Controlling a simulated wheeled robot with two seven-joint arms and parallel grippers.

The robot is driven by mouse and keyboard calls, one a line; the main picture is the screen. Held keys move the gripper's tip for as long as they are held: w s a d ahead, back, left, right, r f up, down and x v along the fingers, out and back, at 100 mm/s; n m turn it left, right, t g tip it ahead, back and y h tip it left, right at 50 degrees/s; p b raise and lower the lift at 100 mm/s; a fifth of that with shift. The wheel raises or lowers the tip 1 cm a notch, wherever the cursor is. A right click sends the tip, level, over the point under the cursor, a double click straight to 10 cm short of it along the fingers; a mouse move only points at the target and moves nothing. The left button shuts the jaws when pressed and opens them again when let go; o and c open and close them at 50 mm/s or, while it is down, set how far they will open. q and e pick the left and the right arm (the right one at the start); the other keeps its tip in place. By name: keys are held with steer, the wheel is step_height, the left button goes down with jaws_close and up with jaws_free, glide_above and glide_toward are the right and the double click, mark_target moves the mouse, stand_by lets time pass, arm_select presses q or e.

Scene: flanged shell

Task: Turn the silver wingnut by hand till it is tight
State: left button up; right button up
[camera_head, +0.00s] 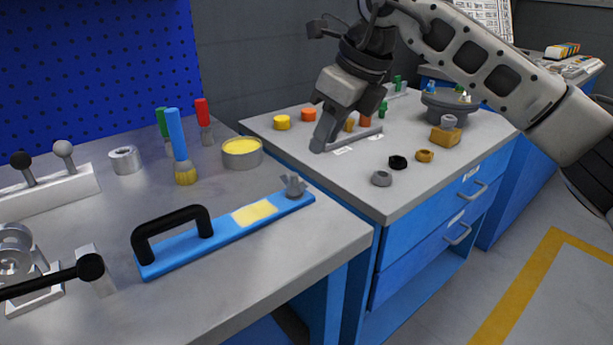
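The silver wingnut (293,186) sits at the right end of a blue bar (225,233) on the left bench, with its wings pointing up. How tightly it sits cannot be told. The bar has a black handle (172,227) at its left end and a yellow patch in the middle. My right gripper (343,131) hangs above the right bench, up and to the right of the wingnut and clear of it. Its two dark fingers look apart with nothing between them. My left gripper is not in view.
On the left bench stand a yellow-filled tin (242,153), a blue-handled brush (180,150), a metal ring (125,160) and a lever block (45,192). Loose nuts (381,178) and a grey flanged part (450,104) lie on the right bench. A gap separates the benches.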

mark_target(304, 181)
steer(key=x, duration=0.9)
steer(key=shift+w+a+f+b, duration=0.15)
steer(key=shift+f+b, duration=0.1)
steer(key=shift+b, duration=0.1)
jaws_close()
